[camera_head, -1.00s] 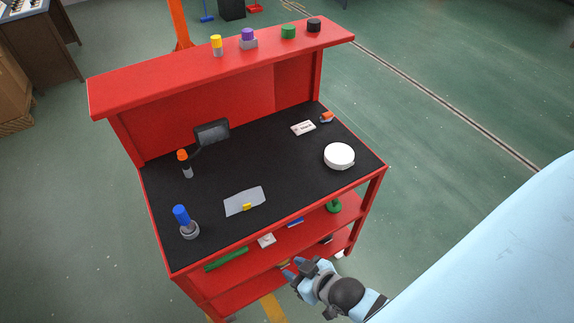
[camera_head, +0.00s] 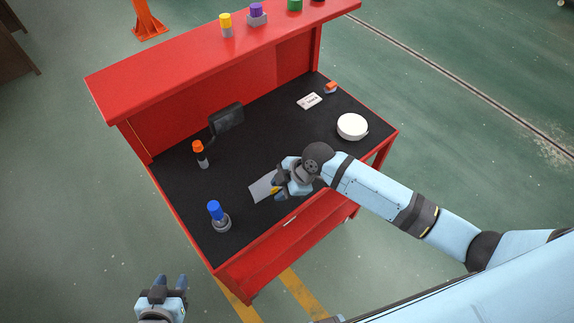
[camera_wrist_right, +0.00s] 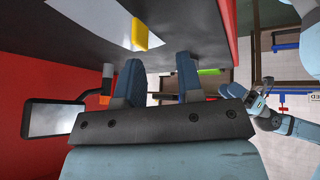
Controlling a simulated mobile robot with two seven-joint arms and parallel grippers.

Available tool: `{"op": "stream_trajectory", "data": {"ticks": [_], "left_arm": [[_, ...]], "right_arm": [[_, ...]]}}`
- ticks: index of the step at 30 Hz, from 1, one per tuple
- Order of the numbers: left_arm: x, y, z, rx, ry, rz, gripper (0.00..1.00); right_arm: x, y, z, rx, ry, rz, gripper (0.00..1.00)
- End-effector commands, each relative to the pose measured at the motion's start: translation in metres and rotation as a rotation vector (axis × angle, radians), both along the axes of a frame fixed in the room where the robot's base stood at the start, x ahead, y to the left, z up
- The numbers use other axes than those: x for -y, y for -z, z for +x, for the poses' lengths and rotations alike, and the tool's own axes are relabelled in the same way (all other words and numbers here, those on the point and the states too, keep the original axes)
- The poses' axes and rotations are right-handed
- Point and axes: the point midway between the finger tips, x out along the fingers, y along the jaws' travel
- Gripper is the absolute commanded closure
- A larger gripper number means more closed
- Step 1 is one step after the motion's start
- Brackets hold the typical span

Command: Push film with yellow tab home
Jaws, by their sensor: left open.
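The film (camera_head: 260,188) is a grey sheet lying on the cart's black top near its front edge. Its yellow tab (camera_head: 275,190) shows just beside my right gripper (camera_head: 281,192), which covers the film's right part. In the right wrist view the film (camera_wrist_right: 95,17) and the yellow tab (camera_wrist_right: 140,34) lie just beyond the fingertips. The right fingers (camera_wrist_right: 158,68) stand apart with nothing between them. I cannot tell whether they touch the tab. My left gripper (camera_head: 170,283) is open and empty, off the cart at the bottom left.
A blue-topped piece (camera_head: 216,212) and an orange-capped bottle (camera_head: 199,155) stand left of the film. A dark screen (camera_head: 227,118) stands behind. A white round box (camera_head: 352,126), a white card (camera_head: 309,101) and an orange item (camera_head: 331,87) lie right. The red shelf (camera_head: 180,85) rises behind.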

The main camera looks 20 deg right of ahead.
Motion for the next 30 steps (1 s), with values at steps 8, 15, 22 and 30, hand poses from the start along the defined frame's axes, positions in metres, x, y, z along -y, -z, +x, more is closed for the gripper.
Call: {"op": "stream_trajectory", "data": {"ticks": [8, 15, 22, 30], "left_arm": [[0.001, -0.005, -0.003, -0.005, -0.004, -0.003, 0.57], [0.002, 0.002, -0.006, -0.012, -0.005, -0.005, 0.57], [0.003, 0.021, -0.005, -0.013, -0.001, -0.007, 0.57], [0.008, 0.037, 0.003, -0.006, 0.013, -0.011, 0.57]], "right_arm": [[0.023, -0.033, 0.029, -0.033, -0.308, -0.105, 0.66], [0.025, -0.031, 0.031, -0.041, -0.355, -0.115, 0.66], [0.015, -0.008, 0.030, -0.041, -0.353, -0.114, 0.66], [-0.001, 0.022, 0.028, -0.039, -0.352, -0.114, 0.66]]}}
